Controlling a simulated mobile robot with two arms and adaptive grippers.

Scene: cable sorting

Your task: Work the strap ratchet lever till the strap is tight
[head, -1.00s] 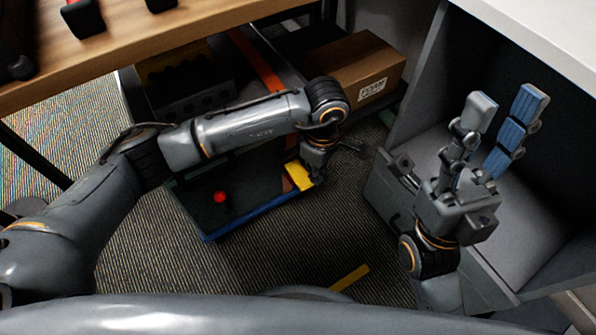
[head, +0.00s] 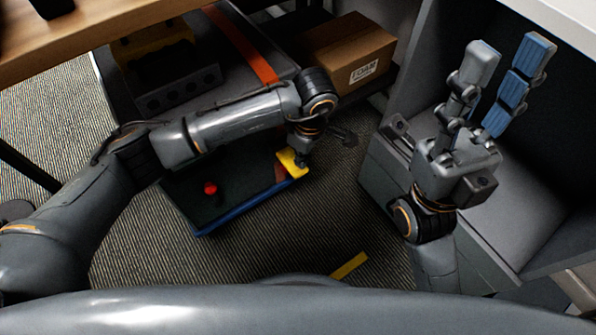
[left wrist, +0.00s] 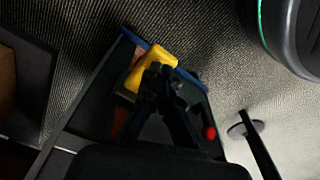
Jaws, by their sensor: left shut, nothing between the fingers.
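The yellow ratchet lever (head: 290,164) sits at the near right corner of a dark cart deck with a blue edge. It also shows in the left wrist view (left wrist: 157,62). The orange strap (head: 243,48) runs across the dark load behind my left arm; part of it is hidden by the arm. My left gripper (head: 301,162) is shut and empty, with its fingertips at the lever. In the left wrist view the dark fingers (left wrist: 160,78) overlap the lever; I cannot tell whether they touch it. My right gripper (head: 492,92) is open and empty, fingers up, off to the right.
A red knob (head: 210,188) stands on the cart deck (head: 190,205). A cardboard box (head: 350,50) is at the back. A grey cabinet (head: 385,185) stands at the right, near my right gripper. A wooden tabletop (head: 100,30) overhangs at upper left. Carpet in front is mostly clear.

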